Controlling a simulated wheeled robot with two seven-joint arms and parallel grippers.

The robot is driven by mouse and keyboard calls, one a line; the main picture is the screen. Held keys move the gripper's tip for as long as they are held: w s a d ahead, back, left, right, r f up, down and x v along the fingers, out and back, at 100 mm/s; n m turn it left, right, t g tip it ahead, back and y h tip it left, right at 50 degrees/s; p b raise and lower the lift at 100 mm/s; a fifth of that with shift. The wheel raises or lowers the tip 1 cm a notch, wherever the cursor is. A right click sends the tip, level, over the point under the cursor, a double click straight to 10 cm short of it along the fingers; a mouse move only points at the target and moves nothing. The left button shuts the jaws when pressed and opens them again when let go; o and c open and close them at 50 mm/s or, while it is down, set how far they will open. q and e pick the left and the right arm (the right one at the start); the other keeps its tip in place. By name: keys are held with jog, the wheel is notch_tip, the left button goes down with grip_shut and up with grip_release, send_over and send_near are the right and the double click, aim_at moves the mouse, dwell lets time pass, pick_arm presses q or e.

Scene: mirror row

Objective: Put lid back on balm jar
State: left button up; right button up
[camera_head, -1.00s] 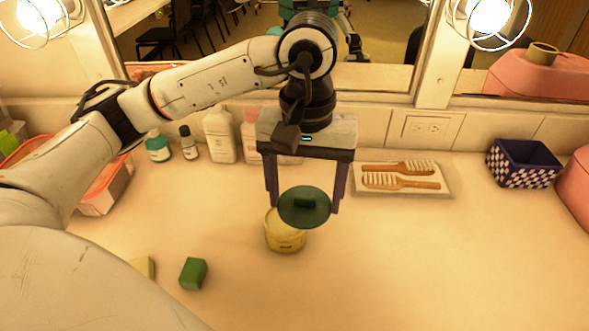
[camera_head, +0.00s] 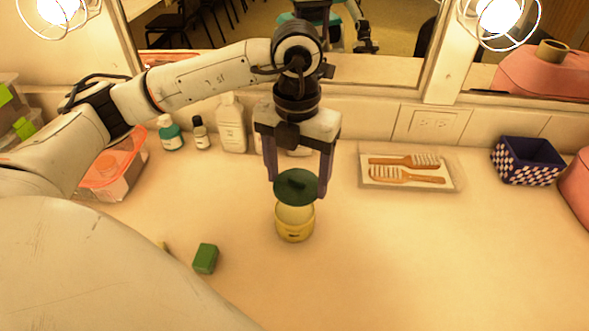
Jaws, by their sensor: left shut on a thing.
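The lid (camera_head: 296,187) is a dark green disc with a small raised grip on top. My left gripper (camera_head: 297,186) points down and is shut on the lid, one finger at each side of it. The balm jar (camera_head: 295,224) is a squat yellow tub standing upright on the counter. The lid overlaps the jar's far rim in the picture; a pale yellow inner part shows below the lid's near edge. The lid looks raised above the jar, and I cannot tell the exact gap. My right gripper is not directly in view.
A green block (camera_head: 205,258) lies left of the jar. A tray with brushes (camera_head: 408,183) and a checkered basket (camera_head: 527,161) are to the right. Bottles (camera_head: 231,126) and an orange-rimmed bin (camera_head: 117,172) stand at the back left. The front right counter is clear.

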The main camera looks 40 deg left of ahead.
pick_arm(q)
jog(key=n, duration=0.3)
jog(key=shift+w+a, duration=0.1)
jog(key=shift+a, duration=0.25)
jog(key=shift+f+n, duration=0.15)
jog(key=shift+n, duration=0.75)
jog(key=shift+f+b, duration=1.8)
jog(key=shift+f, duration=0.85)
jog(key=shift+f+b, duration=0.4)
jog(key=shift+f, duration=0.05)
jog(key=shift+f+b, duration=0.25)
jog(key=shift+b, duration=0.15)
